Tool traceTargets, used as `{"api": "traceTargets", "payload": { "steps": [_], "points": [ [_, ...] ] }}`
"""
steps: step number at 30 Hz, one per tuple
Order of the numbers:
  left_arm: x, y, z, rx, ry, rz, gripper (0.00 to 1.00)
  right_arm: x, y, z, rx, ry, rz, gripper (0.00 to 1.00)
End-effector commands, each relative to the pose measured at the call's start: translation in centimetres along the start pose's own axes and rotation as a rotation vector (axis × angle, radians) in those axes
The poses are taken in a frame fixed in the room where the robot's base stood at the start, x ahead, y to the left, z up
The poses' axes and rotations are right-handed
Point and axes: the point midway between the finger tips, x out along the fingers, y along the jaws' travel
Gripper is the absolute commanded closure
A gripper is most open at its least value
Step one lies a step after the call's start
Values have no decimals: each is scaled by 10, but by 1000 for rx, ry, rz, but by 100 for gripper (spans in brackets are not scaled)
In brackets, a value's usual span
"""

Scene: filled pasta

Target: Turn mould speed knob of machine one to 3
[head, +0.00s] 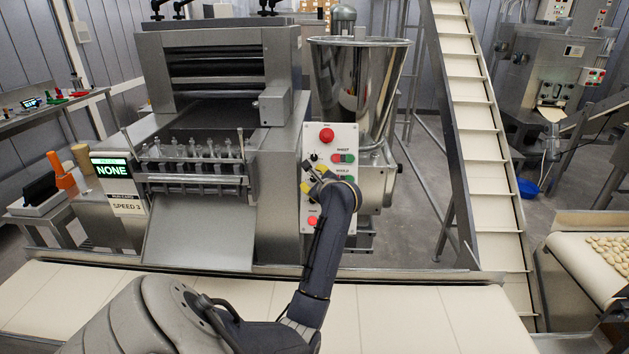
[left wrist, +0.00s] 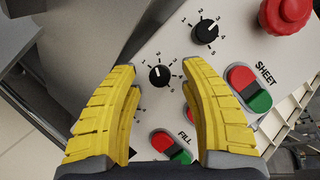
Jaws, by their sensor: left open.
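Machine one's white control panel (head: 343,135) carries a red stop button, black knobs and red-green button pairs. In the left wrist view a black dial knob (left wrist: 158,75) with a white pointer mark lies just beyond and between my yellow fingertips. The pointer aims roughly up in that view; the small digits around it are hard to read. A second dial knob (left wrist: 205,32) sits next to the SHEET buttons. My left gripper (head: 313,176) is open in front of the panel, its fingers apart on either side of the nearer knob. My right gripper is not in view.
SHEET buttons (left wrist: 249,88), FILL buttons (left wrist: 171,147) and the red stop button (left wrist: 285,12) are close around the fingers. A steel hopper (head: 360,80) stands behind the panel. A conveyor belt (head: 420,315) runs along the front. A green screen (head: 111,168) reads NONE.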

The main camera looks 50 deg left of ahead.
Motion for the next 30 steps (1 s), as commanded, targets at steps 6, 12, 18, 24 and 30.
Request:
{"api": "traceTargets", "payload": {
  "steps": [6, 12, 18, 24, 30],
  "points": [
    [4, 0, 0, 0, 1, 0, 56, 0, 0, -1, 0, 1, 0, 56],
    [4, 0, 0, 0, 1, 0, 56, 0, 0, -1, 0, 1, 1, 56],
    [4, 0, 0, 0, 0, 0, 75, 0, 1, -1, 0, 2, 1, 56],
    [4, 0, 0, 0, 0, 0, 99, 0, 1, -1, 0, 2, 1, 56],
    [4, 0, -1, 0, 1, 1, 100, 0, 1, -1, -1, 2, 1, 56]
  ]
}}
